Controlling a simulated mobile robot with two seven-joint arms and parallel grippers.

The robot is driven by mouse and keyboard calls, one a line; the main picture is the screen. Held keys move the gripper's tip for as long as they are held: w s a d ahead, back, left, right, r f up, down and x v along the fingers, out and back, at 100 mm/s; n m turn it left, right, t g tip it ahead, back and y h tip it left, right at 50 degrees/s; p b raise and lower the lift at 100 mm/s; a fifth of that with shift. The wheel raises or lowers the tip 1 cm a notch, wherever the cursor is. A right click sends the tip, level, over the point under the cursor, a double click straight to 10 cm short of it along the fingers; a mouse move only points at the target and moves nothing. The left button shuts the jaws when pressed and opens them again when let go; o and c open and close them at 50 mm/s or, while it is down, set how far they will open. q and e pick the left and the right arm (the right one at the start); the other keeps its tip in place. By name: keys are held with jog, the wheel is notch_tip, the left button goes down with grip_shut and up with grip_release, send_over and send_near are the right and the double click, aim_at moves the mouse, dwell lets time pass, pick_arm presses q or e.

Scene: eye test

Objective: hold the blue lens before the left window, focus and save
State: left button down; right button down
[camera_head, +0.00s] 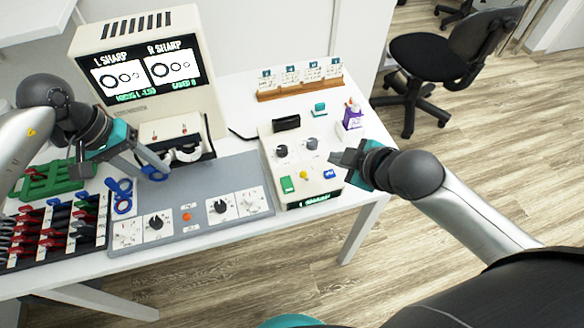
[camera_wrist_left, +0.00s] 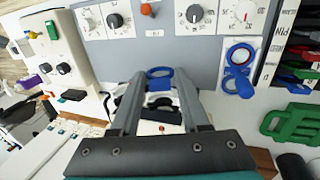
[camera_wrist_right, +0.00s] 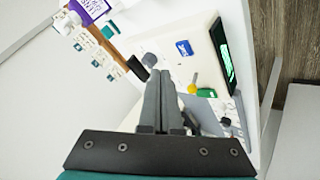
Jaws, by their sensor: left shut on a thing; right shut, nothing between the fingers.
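My left gripper (camera_head: 158,164) is shut on the blue lens (camera_head: 154,175), a blue ring that shows between the fingertips in the left wrist view (camera_wrist_left: 160,69). It is held in front of the cream eye-test machine (camera_head: 205,65), near its windows (camera_head: 186,154); the left window is mostly hidden by the gripper. The screen (camera_head: 146,73) reads "L SHARP" and "R SHARP" over ring figures, with small green text below. My right gripper (camera_head: 342,161) is shut and empty beside the control box (camera_head: 296,158), which has grey knobs and a green, a yellow and a blue control (camera_wrist_right: 184,47).
Blue rings (camera_head: 122,195) stand on the left of the grey dial panel (camera_head: 185,228). A rack of coloured lenses (camera_head: 50,235) and a green frame (camera_head: 50,183) lie further left. A card stand (camera_head: 300,85) and purple box (camera_head: 352,117) are at the back right.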

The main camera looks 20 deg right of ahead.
jog(key=shift+f, duration=1.3)
jog(key=shift+f, duration=0.1)
dwell(1.0)
jog(key=shift+f, duration=0.3)
jog(key=shift+f, duration=0.4)
dwell(0.7)
jog(key=shift+r, duration=0.8)
jog(key=shift+r, duration=2.55)
